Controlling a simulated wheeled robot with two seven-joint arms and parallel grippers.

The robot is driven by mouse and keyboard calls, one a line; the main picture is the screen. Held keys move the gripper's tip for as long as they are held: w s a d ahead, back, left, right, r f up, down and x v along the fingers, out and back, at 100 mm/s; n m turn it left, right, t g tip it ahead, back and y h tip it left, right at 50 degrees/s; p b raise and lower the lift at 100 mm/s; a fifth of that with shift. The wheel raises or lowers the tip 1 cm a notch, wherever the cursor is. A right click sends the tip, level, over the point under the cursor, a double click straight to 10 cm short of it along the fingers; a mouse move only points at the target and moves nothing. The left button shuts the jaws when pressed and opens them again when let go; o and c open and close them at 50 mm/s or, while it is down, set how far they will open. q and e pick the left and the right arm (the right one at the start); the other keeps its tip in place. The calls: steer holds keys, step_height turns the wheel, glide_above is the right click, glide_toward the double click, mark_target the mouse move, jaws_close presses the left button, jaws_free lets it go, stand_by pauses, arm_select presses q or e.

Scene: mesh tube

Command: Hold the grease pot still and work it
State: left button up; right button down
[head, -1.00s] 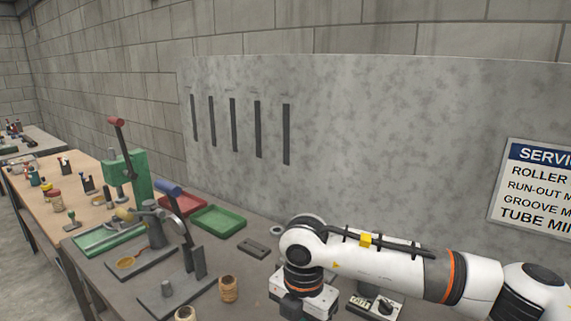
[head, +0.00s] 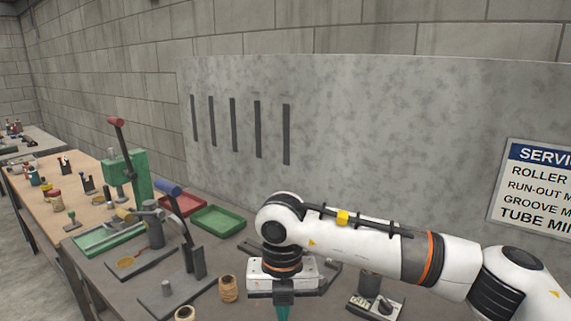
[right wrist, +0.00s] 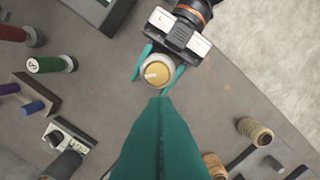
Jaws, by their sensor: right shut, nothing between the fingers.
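The grease pot (right wrist: 157,72) is a round pale pot with a yellow top, seen from above in the right wrist view. My left gripper (right wrist: 153,84) comes from the top of that view, with one teal finger against each side of the pot. The pot and left gripper are outside the head view. My right gripper (right wrist: 160,101) is shut and empty, its teal fingers together and pointing toward the pot. A gap to the pot shows in the picture. In the head view the right gripper (head: 283,313) points down, its tips cut off by the bottom edge.
A box with a dial (head: 375,306) stands right of my right gripper, and a spool (head: 228,289) stands to its left. A lever press (head: 190,258) and green tray (head: 218,220) are further left. Coloured rollers (right wrist: 50,64) lie left in the wrist view.

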step_height(320, 180, down, 7)
steer(key=a+n, duration=0.2)
steer(key=n, duration=0.2)
steer(key=shift+r, duration=0.2)
steer(key=shift+s+d, duration=0.1)
steer(key=shift+d, duration=0.15)
stand_by(0.9)
steer(key=shift+d, duration=0.2)
steer(key=shift+w+d, duration=0.3)
steer(key=shift+d, duration=0.05)
steer(key=shift+w+d, duration=0.1)
steer(key=shift+d, duration=0.4)
stand_by(0.5)
